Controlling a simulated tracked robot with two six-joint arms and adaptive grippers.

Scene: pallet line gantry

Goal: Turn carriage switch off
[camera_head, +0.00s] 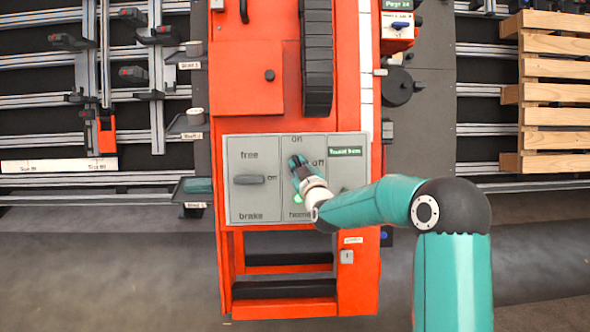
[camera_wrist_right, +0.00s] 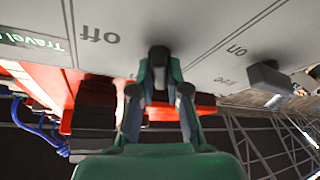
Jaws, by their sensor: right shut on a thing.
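A grey control panel (camera_head: 232,208) on the front of the orange machine has several sections. The middle section carries the labels "on" at the top, "off" at the right and "home" at the bottom. My right gripper (camera_head: 297,163) reaches it from the right and covers the switch there. In the right wrist view, a dark switch knob (camera_wrist_right: 158,54) sits between the fingertips of my right gripper (camera_wrist_right: 159,74), which is shut on it. "off" is printed beside the knob. The knob's exact pointing is hidden by the fingers. My left gripper is not in view.
The left section has a knob (camera_head: 249,180) lying level, labelled "free", "on" and "brake". A third knob (camera_head: 347,191) is partly hidden behind my right arm. Racks stand at the left and a wooden pallet stack (camera_head: 553,93) at the right. The floor in front is clear.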

